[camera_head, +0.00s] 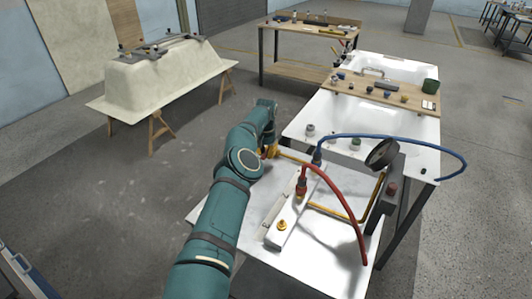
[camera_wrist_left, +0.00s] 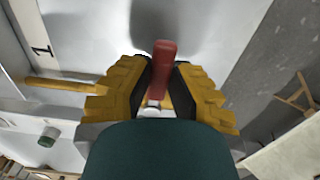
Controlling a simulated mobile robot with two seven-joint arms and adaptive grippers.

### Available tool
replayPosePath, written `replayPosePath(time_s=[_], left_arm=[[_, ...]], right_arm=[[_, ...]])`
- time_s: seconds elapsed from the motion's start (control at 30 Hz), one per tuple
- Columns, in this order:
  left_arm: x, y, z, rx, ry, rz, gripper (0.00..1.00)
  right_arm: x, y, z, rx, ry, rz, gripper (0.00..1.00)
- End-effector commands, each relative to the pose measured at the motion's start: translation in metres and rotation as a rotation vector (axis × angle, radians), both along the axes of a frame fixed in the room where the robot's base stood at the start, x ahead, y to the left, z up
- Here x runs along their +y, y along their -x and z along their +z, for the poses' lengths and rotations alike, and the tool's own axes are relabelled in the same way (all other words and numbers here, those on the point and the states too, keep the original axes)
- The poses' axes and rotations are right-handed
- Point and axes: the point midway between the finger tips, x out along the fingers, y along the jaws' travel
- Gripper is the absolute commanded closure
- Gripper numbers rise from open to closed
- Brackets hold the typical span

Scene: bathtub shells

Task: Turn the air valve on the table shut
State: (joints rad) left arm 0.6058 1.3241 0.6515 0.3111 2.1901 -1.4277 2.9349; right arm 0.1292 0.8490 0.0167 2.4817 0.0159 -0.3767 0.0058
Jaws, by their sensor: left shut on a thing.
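A pale metal part shows below the lever; the rest of the valve body is hidden by the gripper. The lever is hard to make out there. My right gripper is not in view.
A red hose (camera_head: 351,212) and a blue hose (camera_head: 400,139) arch over the table. A dark round gauge (camera_head: 382,153) stands at its right. Basins and a wooden board (camera_head: 385,93) with small items lie behind. A cream tub shell (camera_head: 160,78) rests on trestles at left.

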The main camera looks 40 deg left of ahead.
Motion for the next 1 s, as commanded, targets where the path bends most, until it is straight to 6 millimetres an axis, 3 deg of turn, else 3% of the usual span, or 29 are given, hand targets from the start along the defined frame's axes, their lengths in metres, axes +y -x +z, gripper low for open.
replayPosePath(time_s=[0.33, 0.37, 0.43, 0.77, 1.0], left_arm=[[-0.002, 0.0, -0.003, 0.004, 0.005, 0.001, 1.0], [-0.002, 0.0, -0.003, 0.004, 0.005, 0.001, 0.76], [-0.002, 0.0, -0.003, 0.003, 0.005, 0.001, 0.51], [-0.001, 0.0, 0.0, 0.0, 0.001, 0.001, 0.5], [0.0, 0.0, 0.03, -0.002, 0.0, 0.001, 0.5]], right_arm=[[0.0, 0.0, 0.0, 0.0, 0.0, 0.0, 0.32], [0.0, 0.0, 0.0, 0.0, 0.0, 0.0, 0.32], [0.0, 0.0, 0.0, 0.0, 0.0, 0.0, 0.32], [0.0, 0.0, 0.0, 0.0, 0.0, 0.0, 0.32], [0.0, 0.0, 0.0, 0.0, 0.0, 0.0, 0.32]])
